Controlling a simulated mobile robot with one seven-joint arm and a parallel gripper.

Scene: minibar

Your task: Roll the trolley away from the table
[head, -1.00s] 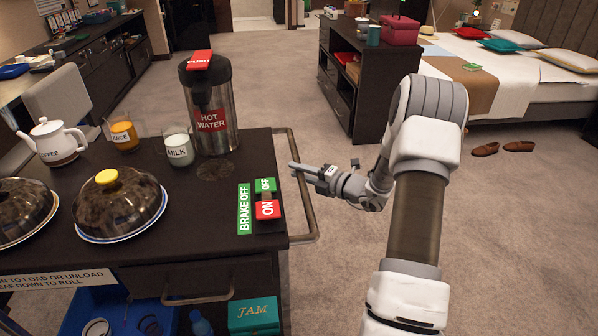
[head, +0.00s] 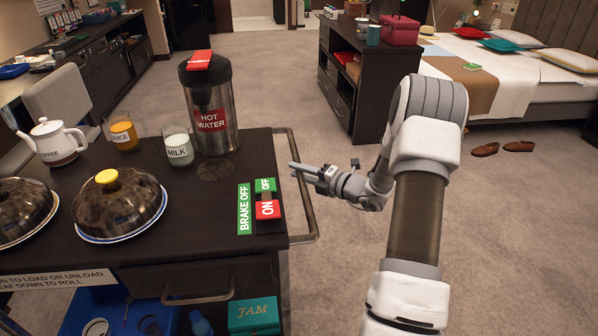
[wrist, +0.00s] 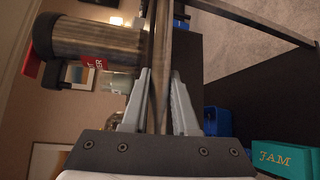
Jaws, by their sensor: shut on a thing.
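The dark trolley (head: 205,240) fills the left front of the head view, with a metal push handle (head: 309,215) on its right end. My gripper (head: 294,167) is shut on this handle; in the wrist view the handle bar (wrist: 161,60) runs between the two fingers. On the trolley top a brake switch (head: 266,200) shows a green OFF end and a red ON end, beside a green BRAKE OFF label (head: 244,209). A sign (head: 60,280) at the trolley's front mentions loading and rolling; its text is partly cut off.
The trolley carries a hot water urn (head: 209,100), milk (head: 179,147), juice (head: 123,132), a coffee pot (head: 55,140) and domed plates (head: 118,205). A grey chair (head: 60,100) stands behind it at left. A dark cabinet (head: 345,90) stands beyond.

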